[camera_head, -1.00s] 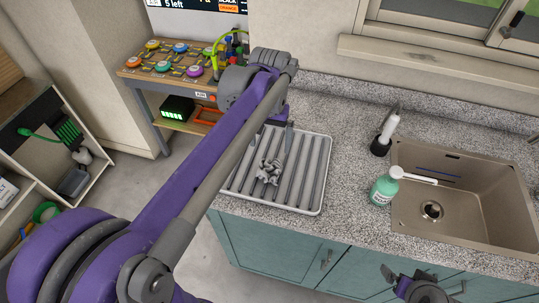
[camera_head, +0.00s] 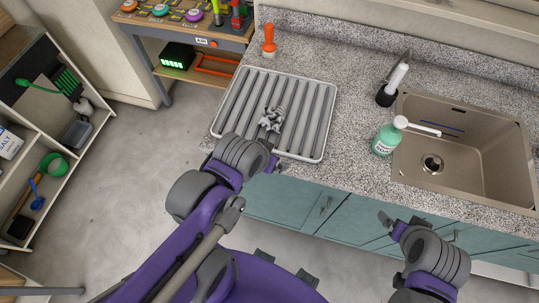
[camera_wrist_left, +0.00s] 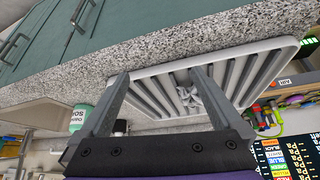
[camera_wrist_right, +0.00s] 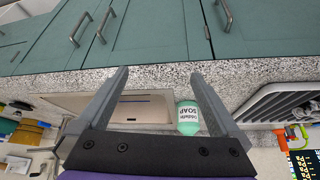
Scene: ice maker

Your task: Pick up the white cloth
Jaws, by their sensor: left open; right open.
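A small crumpled grey-white piece (camera_head: 270,119) lies on the ribbed grey tray (camera_head: 232,102) on the counter. It looks like the cloth, though its material is hard to tell. It also shows in the left wrist view (camera_wrist_left: 187,96), partly behind a finger. My left gripper (camera_head: 268,161) is at the tray's front edge, on the near side of the crumpled piece and apart from it. Its fingers (camera_wrist_left: 160,80) are spread and empty. My right gripper (camera_head: 390,222) is in front of the cabinet doors below the sink. Its fingers (camera_wrist_right: 160,78) are spread and empty.
A green soap bottle (camera_head: 384,142) stands left of the sink (camera_head: 490,145), with a dark-based white dispenser (camera_head: 394,85) behind it. An orange-handled tool (camera_head: 269,40) stands behind the tray. A shelf (camera_head: 75,150) is at the left. Counter between tray and soap is clear.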

